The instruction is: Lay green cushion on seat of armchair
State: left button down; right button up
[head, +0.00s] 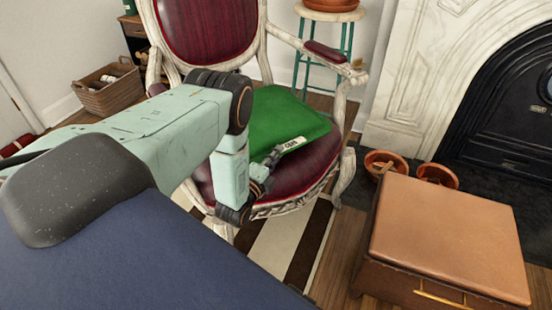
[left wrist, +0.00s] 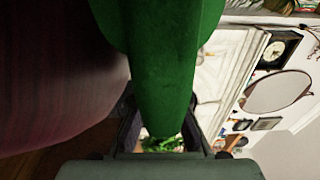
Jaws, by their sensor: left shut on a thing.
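The green cushion (head: 282,118) is over the dark red seat (head: 312,165) of the carved armchair (head: 347,165) in the head view. It looks flat there, but I cannot tell whether its whole underside rests on the seat. My left gripper (head: 272,160) is at the cushion's front edge, shut on it. In the left wrist view the cushion (left wrist: 165,70) runs between the two fingers (left wrist: 160,125), and the dark red seat (left wrist: 60,75) is close beside it. My left arm hides part of the chair's left side. My right gripper is not in view.
A brown leather-topped box (head: 450,235) stands at the right, with terracotta bowls (head: 385,162) behind it. The marble fireplace (head: 420,70) is at the back right. A wicker basket (head: 108,90) is at the left. A striped rug (head: 285,245) lies before the chair.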

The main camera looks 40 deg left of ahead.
pick_arm(q)
jog(key=shift+w+a, duration=0.1)
jog(key=shift+w, duration=0.05)
jog(key=shift+r, duration=0.15)
jog(key=c, duration=1.9)
grip_release()
jog(key=shift+f, duration=0.25)
jog(key=o, duration=0.5)
jog(key=shift+c, duration=0.2)
jog(key=shift+r, duration=0.1)
